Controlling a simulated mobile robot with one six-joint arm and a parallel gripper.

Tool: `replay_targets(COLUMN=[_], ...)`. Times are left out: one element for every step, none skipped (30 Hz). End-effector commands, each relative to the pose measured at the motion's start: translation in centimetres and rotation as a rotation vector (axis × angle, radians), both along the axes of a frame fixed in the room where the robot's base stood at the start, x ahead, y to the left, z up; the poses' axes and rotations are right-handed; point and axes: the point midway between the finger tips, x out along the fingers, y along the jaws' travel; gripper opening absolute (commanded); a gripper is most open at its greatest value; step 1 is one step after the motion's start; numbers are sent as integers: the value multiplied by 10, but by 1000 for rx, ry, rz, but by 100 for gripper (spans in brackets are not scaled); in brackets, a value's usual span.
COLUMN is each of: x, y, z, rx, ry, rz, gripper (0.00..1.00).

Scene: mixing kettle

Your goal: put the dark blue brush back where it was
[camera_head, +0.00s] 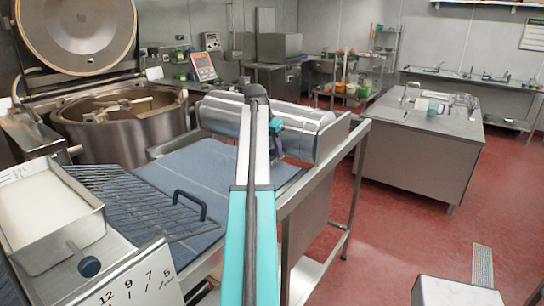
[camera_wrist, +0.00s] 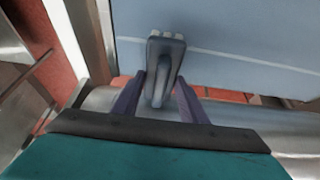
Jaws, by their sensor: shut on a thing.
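The dark blue brush (camera_wrist: 165,55) shows in the wrist view as a blue-grey block with pale bristle tips and a handle running down between my fingers. My gripper (camera_wrist: 159,79), with two purple fingers, is shut on the brush's handle. A blue mat (camera_wrist: 225,50) with a white stripe lies beyond the brush; whether the brush touches it I cannot tell. In the head view my gripper (camera_head: 279,149) is partly hidden by my arm, beside a steel cylinder, and I cannot make out the brush there.
The blue mat (camera_head: 205,160) covers the steel table, with a wire rack (camera_head: 135,200) on its left part. The steel cylinder (camera_head: 222,113) lies along the table's back. A large kettle (camera_head: 115,125) with a raised lid stands at the left.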

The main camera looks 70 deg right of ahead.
Motion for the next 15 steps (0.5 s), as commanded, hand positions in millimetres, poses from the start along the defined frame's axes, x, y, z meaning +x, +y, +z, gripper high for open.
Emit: replay_targets(x=[0, 0, 0, 0, 0, 1, 1, 2, 3, 4, 5, 6, 5, 5, 5], y=[0, 0, 0, -1, -2, -3, -4, -6, -8, -10, -12, -15, -12, -12, -12], z=[0, 0, 1, 1, 1, 1, 1, 1, 1, 1, 1, 1, -2, -5, -8], rx=[0, 0, 0, 0, 0, 0, 0, 0, 0, 0, 0, 0, 0, 0, 0], ry=[0, 0, 0, 0, 0, 0, 0, 0, 0, 0, 0, 0, 0, 0, 1], rz=[0, 0, 0, 0, 0, 0, 0, 0, -1, -1, -1, -1, -1, -1, -1], gripper=[18, 18, 18, 18, 18, 18, 18, 18, 18, 18, 18, 18, 18, 18, 18])
